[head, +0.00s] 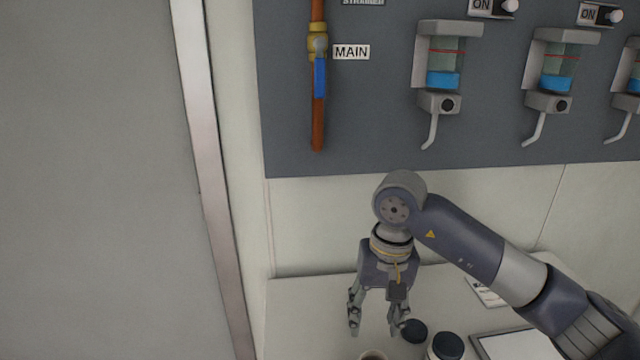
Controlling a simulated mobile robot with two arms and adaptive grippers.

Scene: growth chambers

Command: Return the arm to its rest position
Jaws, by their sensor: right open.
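My right arm comes in from the right and bends down at the wrist. My right gripper (374,328) points downward over the white counter (310,305), with its fingers apart and nothing between them. A dark round lid (414,331) is just right of the fingertips in the picture. I cannot tell whether the gripper touches the counter. My left gripper is not in view.
A grey wall panel (380,130) carries a copper pipe with a blue-handled valve (319,78), a MAIN label (351,52) and several dispensers (443,75). A dark-lidded jar (446,346), a cup (373,355) and a tablet-like item (518,345) are on the counter.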

